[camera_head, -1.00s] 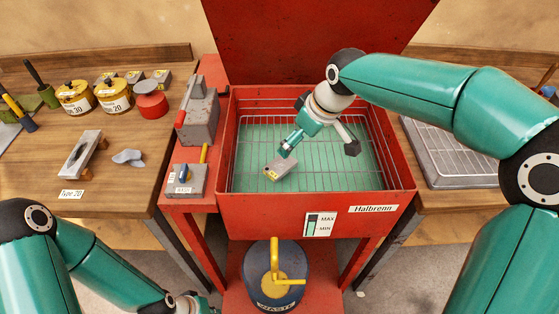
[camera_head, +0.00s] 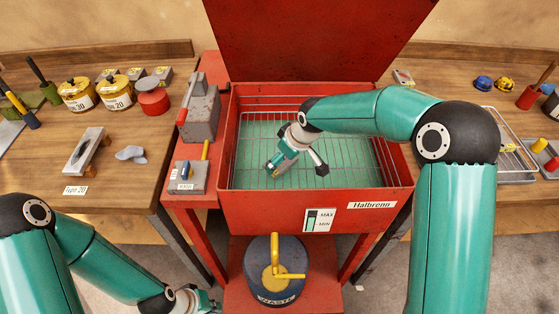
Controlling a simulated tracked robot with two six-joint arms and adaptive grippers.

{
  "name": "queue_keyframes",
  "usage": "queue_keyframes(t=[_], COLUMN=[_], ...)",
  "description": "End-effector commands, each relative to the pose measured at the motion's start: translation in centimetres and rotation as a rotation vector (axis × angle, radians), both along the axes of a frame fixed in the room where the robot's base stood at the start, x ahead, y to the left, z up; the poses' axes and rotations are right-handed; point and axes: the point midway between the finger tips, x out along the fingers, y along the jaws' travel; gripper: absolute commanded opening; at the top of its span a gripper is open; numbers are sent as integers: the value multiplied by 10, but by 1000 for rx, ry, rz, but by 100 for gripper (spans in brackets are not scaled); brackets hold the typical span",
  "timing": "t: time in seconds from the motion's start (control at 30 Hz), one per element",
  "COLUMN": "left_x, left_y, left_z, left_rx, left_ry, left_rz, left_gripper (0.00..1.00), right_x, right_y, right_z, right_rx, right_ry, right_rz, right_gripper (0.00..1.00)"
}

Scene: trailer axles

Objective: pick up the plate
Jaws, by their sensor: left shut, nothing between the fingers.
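A grey flat piece with a dark oval centre (camera_head: 84,151) lies tilted on wooden supports on the left bench; it is the most plate-like thing, though I cannot be sure it is the plate. My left gripper (camera_head: 208,303) is shut and empty at the bottom edge, low in front of the red washing basin (camera_head: 300,207) and partly cut off. My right gripper (camera_head: 278,165) is down in the basin over the wire rack (camera_head: 350,165). It mostly hides a small grey block with a yellow label (camera_head: 273,171). I cannot tell whether its fingers hold the block.
A grey lump (camera_head: 131,154), yellow tins (camera_head: 116,93) and a red pot (camera_head: 153,101) stand on the left bench. A raised red lid (camera_head: 315,40) backs the basin. A waste can (camera_head: 290,255) stands below. A wire tray (camera_head: 515,165) lies on the right bench.

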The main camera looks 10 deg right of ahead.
Motion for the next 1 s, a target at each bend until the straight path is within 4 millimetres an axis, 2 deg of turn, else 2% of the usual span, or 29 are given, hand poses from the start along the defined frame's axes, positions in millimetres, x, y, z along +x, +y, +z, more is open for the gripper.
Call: queue_keyframes(t=[0.1,0.37,0.7,0.8,1.0], left_x=[0,0,0,0,0], left_y=[0,0,0,0,0], left_z=[2,1,1,2,2], left_rx=[0,0,0,0,0], left_ry=[0,0,0,0,0], left_rz=[0,0,0,0,0], left_gripper=[0,0,0,0,0], right_x=[3,4,4,5,5], right_y=[2,2,2,2,2], right_z=[-10,-11,-11,-9,-9], right_rx=[-1,0,0,1,1], right_ry=[1,-1,-1,-5,-5], right_rz=[0,0,0,-1,0], right_gripper=[100,98,42,28,27])
